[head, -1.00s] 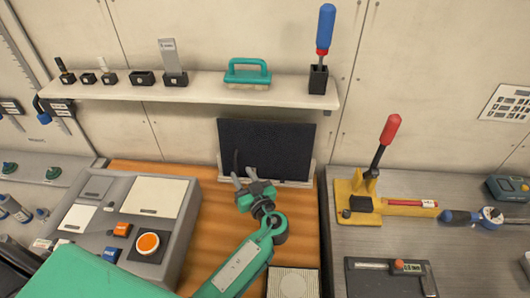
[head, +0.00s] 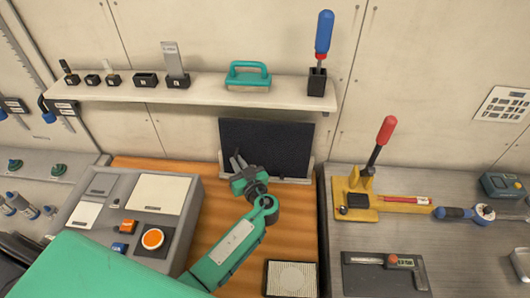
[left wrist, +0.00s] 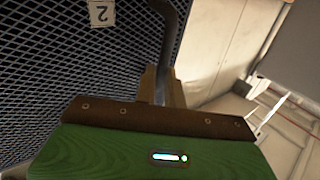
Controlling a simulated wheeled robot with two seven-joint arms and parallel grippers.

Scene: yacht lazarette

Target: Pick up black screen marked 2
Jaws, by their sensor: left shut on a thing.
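The black screen (head: 275,145) stands upright against the back wall, in a pale holder at the back of the wooden bench top. In the left wrist view it is a black mesh panel (left wrist: 60,50) with a white tag marked 2 (left wrist: 101,13), which appears upside down. My left gripper (head: 238,160) is at the screen's lower left part, with its grey fingers against it. It is shut on the black screen; the exact contact is partly hidden. In the left wrist view a grey finger (left wrist: 168,45) crosses the panel's edge. My right gripper is not in view.
A shelf (head: 205,93) with small black holders, a teal-handled brush (head: 248,75) and a blue-handled tool (head: 323,35) is above the screen. A grey control box (head: 130,210) stands left. A yellow lever tool (head: 358,200) stands right. A speaker-like panel (head: 292,279) lies in front.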

